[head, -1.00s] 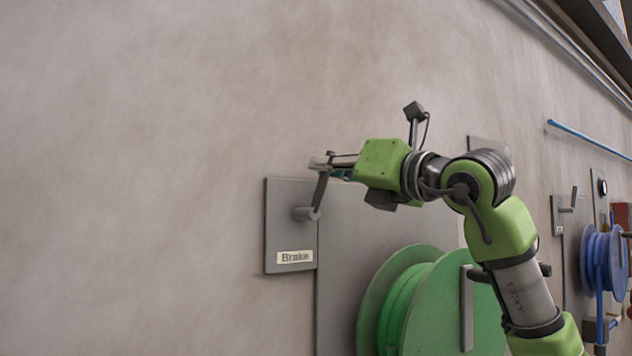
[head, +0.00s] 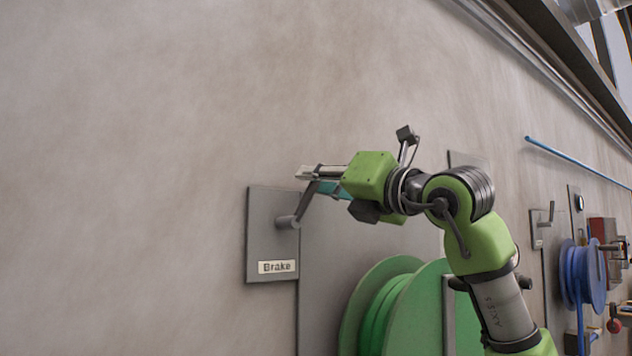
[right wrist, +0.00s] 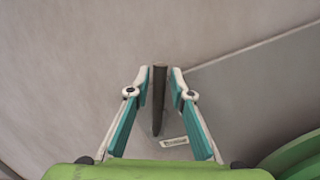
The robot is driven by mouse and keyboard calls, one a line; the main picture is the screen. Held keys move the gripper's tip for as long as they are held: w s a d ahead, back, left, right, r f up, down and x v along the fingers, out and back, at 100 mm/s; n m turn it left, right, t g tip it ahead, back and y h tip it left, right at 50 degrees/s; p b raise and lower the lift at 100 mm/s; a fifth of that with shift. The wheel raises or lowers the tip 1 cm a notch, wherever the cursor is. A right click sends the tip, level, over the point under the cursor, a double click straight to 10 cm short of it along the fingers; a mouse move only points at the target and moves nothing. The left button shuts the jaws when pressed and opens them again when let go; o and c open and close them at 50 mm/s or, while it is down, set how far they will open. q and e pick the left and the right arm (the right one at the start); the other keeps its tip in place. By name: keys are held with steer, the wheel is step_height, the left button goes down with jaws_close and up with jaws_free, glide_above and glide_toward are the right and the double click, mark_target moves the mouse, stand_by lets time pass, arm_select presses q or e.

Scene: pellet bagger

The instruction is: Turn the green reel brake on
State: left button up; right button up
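The green reel (head: 395,310) is mounted on the wall at lower middle in the head view. To its upper left is a grey plate (head: 262,205) labelled "Brake" (head: 277,267). The brake lever (head: 298,207) rises from a pivot on this plate and leans to the upper right. My right gripper (head: 308,173) is at the lever's upper end. Exact contact is hard to see. My left gripper is not in view.
A blue reel (head: 583,272) with its own lever plate (head: 542,224) is farther along the wall at right. A blue pipe (head: 575,160) runs above it. The wall left of the brake plate is bare.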

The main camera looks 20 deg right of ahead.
steer(key=shift+d, duration=0.1)
steer(key=shift+s+f, duration=0.1)
steer(key=shift+s, duration=0.05)
steer(key=v, duration=1.1)
steer(key=shift+s+d, duration=0.2)
steer(key=shift+s, duration=0.05)
steer(key=shift+f, duration=0.15)
